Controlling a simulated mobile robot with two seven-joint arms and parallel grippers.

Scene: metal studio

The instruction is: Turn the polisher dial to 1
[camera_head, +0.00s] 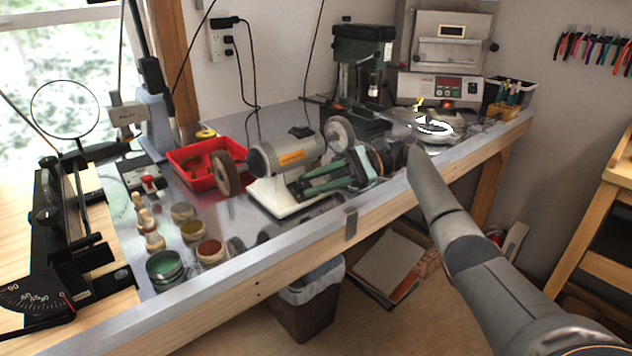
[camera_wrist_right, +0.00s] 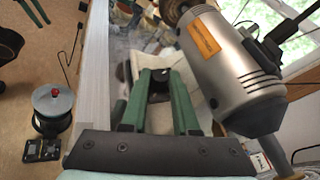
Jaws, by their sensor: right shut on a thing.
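The polisher (camera_head: 290,153) is a grey motor with an orange label on a white base, with a wheel at each end. Its motor body also shows in the right wrist view (camera_wrist_right: 225,65). My right gripper (camera_head: 299,187) reaches in from the right, its green fingers low in front of the polisher. In the right wrist view, the fingers close around a small dark knob, the polisher dial (camera_wrist_right: 158,84), at the white base. The dial's marks and setting cannot be read; the fingers hide it in the head view. My left gripper is not in view.
A red tray (camera_head: 185,175) stands behind the left wheel (camera_head: 228,174). Several jars and wooden pegs stand at the front left of the metal bench. A drill press (camera_head: 360,75) stands behind the polisher. A bin (camera_head: 308,305) is below the bench edge.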

